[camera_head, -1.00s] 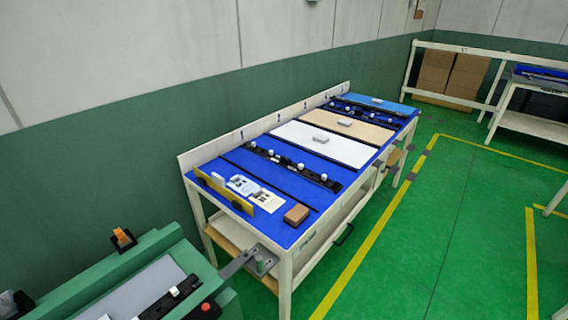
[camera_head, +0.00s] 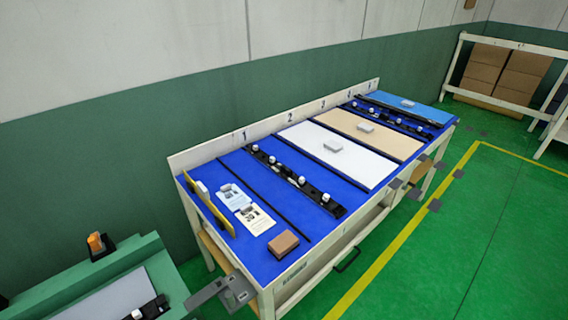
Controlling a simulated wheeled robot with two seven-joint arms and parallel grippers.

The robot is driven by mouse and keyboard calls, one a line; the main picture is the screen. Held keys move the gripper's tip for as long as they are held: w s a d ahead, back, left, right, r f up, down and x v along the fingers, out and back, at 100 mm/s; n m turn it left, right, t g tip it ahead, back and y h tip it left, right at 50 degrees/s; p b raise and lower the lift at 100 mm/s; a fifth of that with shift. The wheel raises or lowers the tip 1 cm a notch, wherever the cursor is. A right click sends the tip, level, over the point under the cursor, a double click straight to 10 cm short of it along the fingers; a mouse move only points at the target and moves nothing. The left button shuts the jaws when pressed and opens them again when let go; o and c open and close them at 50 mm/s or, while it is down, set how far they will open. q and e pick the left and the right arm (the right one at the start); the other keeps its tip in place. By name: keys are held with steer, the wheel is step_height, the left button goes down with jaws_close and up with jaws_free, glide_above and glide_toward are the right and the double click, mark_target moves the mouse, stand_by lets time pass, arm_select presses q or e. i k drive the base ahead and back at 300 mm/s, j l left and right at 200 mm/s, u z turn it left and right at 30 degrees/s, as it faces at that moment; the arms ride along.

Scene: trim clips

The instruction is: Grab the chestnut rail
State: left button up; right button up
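No rail with a clear chestnut colour can be made out. On the blue-topped table (camera_head: 262,262), a thin dark strip (camera_head: 263,200) lies at the place marked 1. A black rail with several white clips (camera_head: 296,181) lies to its right. Another black rail with white clips (camera_head: 392,117) lies farther back. Between these rails are a white panel (camera_head: 318,155) and a tan panel (camera_head: 367,134), each with a small grey block on it. Neither of my grippers is in view.
A brown block (camera_head: 283,244), printed cards (camera_head: 244,207) and a yellow upright piece (camera_head: 209,207) occupy the table's near end. A grey bracket (camera_head: 226,290) juts out near the front corner. A green machine (camera_head: 110,290) stands at lower left. Green floor is open at right.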

mark_target(336, 211)
steer(key=i+l+u, duration=0.15)
steer(key=l, duration=0.3)
steer(key=i+l+u, duration=0.2)
steer(key=i+l, duration=0.15)
steer(key=l, duration=0.15)
steer(key=i+l+u, duration=0.15)
steer(key=l, duration=0.35)
steer(key=i+l+u, duration=0.2)
steer(key=l, duration=0.35)
steer(key=i+l+u, duration=0.15)
steer(key=l, duration=0.4)
steer(key=i+l+u, duration=0.2)
steer(key=l, duration=0.35)
steer(key=l+u, duration=0.15)
steer(key=l, duration=0.45)
steer(key=k+j, duration=0.05)
